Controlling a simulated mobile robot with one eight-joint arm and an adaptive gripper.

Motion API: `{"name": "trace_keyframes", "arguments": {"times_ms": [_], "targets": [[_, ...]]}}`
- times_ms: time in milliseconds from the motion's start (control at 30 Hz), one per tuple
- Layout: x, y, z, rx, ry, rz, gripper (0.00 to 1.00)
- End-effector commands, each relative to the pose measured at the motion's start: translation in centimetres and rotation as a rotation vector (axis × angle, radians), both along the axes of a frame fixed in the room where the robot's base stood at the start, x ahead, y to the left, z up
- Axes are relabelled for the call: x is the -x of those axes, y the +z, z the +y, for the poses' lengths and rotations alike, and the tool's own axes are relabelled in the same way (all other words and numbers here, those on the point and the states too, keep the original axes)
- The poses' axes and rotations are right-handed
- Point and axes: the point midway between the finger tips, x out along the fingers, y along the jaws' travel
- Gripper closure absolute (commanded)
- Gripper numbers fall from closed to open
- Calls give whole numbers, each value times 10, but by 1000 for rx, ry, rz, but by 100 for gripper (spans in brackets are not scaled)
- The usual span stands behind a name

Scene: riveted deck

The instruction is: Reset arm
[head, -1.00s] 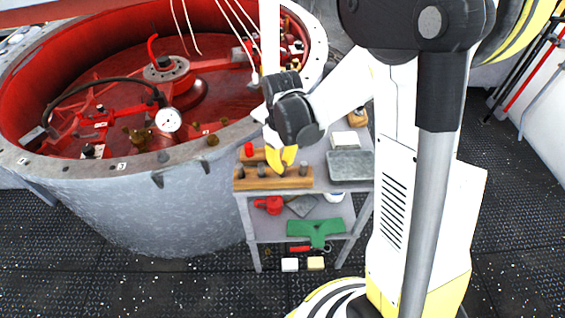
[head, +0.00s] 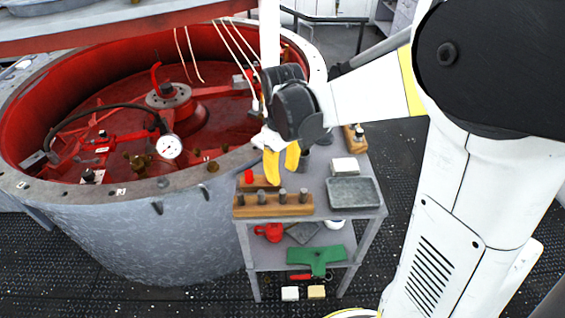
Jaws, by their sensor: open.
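My gripper (head: 282,166) has two yellow fingers pointing down, apart and with nothing seen between them. It hangs above the left part of a grey two-level cart (head: 315,177). Below and in front of it, a wooden block with several grey pegs (head: 273,205) stands on the cart's top. A smaller wooden block with a red-topped peg (head: 257,183) sits just behind that, partly beside the fingers. My white arm reaches in from the right and hides part of the cart's back.
A large round grey tank (head: 165,236) with a red inside and a gauge (head: 169,146) stands left of the cart. A grey tray (head: 353,191) and a white block (head: 345,165) lie on the top. A green item (head: 314,260) lies on the lower shelf.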

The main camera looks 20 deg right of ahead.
Motion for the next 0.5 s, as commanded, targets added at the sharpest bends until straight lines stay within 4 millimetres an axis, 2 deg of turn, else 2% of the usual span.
{"name": "trace_keyframes", "arguments": {"times_ms": [100, 200, 500], "targets": [[0, 21, 0, 0, 0, 0, 62], [0, 31, 0, 0, 0, 0, 62], [0, 37, 0, 0, 0, 0, 62]]}}
